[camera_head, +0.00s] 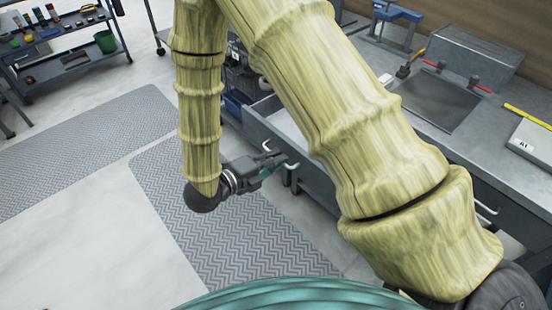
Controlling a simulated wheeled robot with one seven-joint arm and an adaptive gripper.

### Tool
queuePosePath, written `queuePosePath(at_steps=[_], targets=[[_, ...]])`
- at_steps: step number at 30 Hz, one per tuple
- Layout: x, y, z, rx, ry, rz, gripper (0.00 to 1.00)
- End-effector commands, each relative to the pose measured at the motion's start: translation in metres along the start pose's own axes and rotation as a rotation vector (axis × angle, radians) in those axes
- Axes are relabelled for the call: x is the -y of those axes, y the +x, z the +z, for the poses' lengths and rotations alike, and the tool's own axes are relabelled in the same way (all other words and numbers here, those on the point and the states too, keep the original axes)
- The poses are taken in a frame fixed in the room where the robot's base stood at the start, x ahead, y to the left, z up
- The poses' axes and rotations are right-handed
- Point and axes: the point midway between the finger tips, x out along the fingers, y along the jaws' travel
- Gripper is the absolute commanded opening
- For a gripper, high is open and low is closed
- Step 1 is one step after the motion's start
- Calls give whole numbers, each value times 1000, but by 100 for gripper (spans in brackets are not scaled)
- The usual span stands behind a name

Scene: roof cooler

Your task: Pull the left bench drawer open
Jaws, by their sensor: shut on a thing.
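The left bench drawer (262,110) stands pulled out from the bench (508,190), and part of its light inside shows. My arm hides much of it. My gripper (280,160) is at the drawer's front, shut on the pale bar handle (291,178). The fingertips are small and dark here, so their exact hold on the bar is hard to see.
Another drawer handle (487,210) shows at the right. Grey mats (235,235) cover the floor before the bench. A shelf cart (75,65) stands at the upper left.

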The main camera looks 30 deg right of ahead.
Motion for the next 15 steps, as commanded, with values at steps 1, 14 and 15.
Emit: queuePosePath(at_steps=[1,14,15], targets=[[0,0,1,1,1,0,12],[0,-1,0,1,0,0,30],[0,-2,0,1,0,0,30]])
